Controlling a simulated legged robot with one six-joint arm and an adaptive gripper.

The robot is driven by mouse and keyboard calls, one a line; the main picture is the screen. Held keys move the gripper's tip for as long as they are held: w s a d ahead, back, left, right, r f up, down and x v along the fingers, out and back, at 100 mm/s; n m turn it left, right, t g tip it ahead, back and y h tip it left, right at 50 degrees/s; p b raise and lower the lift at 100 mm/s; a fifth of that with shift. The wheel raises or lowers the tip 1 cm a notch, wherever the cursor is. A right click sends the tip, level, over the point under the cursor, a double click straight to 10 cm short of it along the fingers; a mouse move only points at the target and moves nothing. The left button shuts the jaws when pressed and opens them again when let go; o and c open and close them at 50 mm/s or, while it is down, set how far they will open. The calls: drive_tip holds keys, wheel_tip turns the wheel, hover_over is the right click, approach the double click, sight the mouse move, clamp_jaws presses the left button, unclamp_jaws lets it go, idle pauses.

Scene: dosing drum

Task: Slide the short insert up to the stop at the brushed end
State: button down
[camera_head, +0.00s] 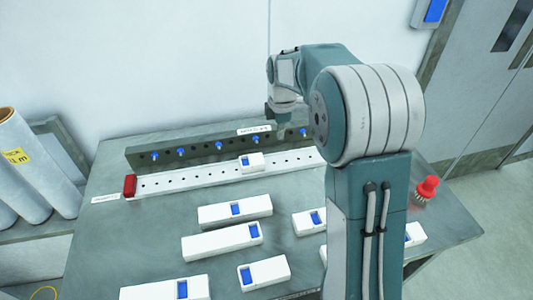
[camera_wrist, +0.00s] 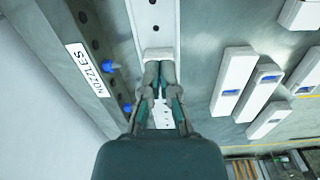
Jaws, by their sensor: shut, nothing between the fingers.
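A short white insert with a blue window (camera_head: 246,163) sits on the white perforated rail (camera_head: 190,179), right of the rail's middle. A red block (camera_head: 129,186) stands at the rail's left end, with a small label (camera_head: 105,199) beside it that I cannot read. My gripper (camera_head: 282,122) is over the rail's right part in the head view, its fingertips hard to make out. In the wrist view my gripper (camera_wrist: 159,76) is shut and empty, with its fingertips at the near end of the insert (camera_wrist: 158,53). I cannot tell whether they touch it.
A dark bar (camera_head: 200,147) with several blue nozzles and a NOZZLES label (camera_wrist: 88,70) runs behind the rail. Several loose white inserts (camera_head: 222,241) lie on the table in front. A red brush (camera_head: 427,188) stands at the right. The rail between insert and red block is clear.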

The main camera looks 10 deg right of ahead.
sight(165, 182)
drive_tip(key=shift+n, duration=0.3)
drive_tip(key=f, duration=0.1)
drive_tip(key=d+f, duration=0.1)
drive_tip(key=f, duration=0.2)
drive_tip(key=shift+w+d+f, duration=0.3)
drive_tip(key=shift+w+f, duration=0.1)
drive_tip(key=f, duration=0.4)
drive_tip(key=a+f, duration=0.1)
drive_tip(key=f, duration=0.1)
drive_tip(key=shift+f, duration=0.15)
drive_tip(key=a, duration=0.2)
drive_tip(key=shift+a, duration=0.8)
drive_tip(key=a, duration=3.1)
drive_tip(key=shift+w+a, duration=0.15)
drive_tip(key=shift+a, duration=0.2)
